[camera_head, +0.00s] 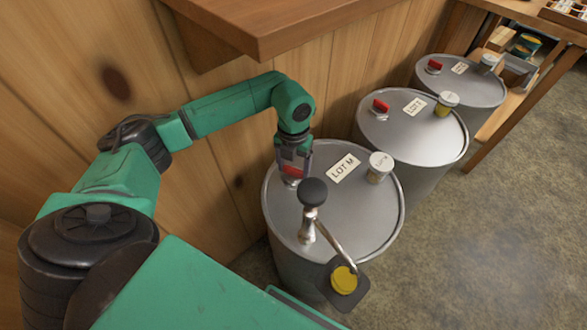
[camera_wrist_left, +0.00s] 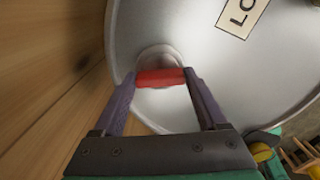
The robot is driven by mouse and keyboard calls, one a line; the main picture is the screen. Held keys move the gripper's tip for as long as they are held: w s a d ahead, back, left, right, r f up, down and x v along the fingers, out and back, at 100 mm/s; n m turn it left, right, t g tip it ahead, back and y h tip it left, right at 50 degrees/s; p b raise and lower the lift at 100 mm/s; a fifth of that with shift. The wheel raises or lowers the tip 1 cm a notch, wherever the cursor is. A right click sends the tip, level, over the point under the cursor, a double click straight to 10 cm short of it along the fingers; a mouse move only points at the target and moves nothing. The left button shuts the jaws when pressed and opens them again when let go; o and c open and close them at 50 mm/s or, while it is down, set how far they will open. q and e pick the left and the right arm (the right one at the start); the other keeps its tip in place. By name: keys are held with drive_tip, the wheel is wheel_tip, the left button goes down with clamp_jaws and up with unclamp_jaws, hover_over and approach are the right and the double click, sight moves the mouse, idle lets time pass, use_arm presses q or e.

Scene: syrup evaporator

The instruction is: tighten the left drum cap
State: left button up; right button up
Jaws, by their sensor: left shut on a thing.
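The nearest drum (camera_head: 290,215) is a grey metal barrel with a "LOT M" label (camera_head: 343,168) on its lid. Its cap has a red bar handle (camera_head: 292,171) near the lid's left rim. My left gripper (camera_head: 291,166) reaches down from above and is shut on that red handle. In the left wrist view the red handle (camera_wrist_left: 160,77) lies across between the two fingertips, above a round metal base (camera_wrist_left: 158,58) on the lid. The gripper partly hides the cap in the head view. My right gripper is not in view.
Two more drums with red handles, the middle (camera_head: 415,135) and far one (camera_head: 475,90), stand behind to the right. A black-knobbed lever (camera_head: 313,192) and yellow disc (camera_head: 343,280) show before the near drum. A wooden shelf (camera_head: 290,25) overhangs behind. Floor at right is clear.

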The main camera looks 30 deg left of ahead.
sight(293, 169)
use_arm(q)
drive_tip(key=m+b, duration=0.1)
drive_tip(key=m, duration=0.4)
drive_tip(key=shift+b, duration=0.3)
idle(0.4)
drive_tip(key=o, duration=1.3)
drive_tip(key=shift+r, duration=0.1)
wheel_tip(293, 169, up, 14)
drive_tip(key=shift+r, duration=0.25)
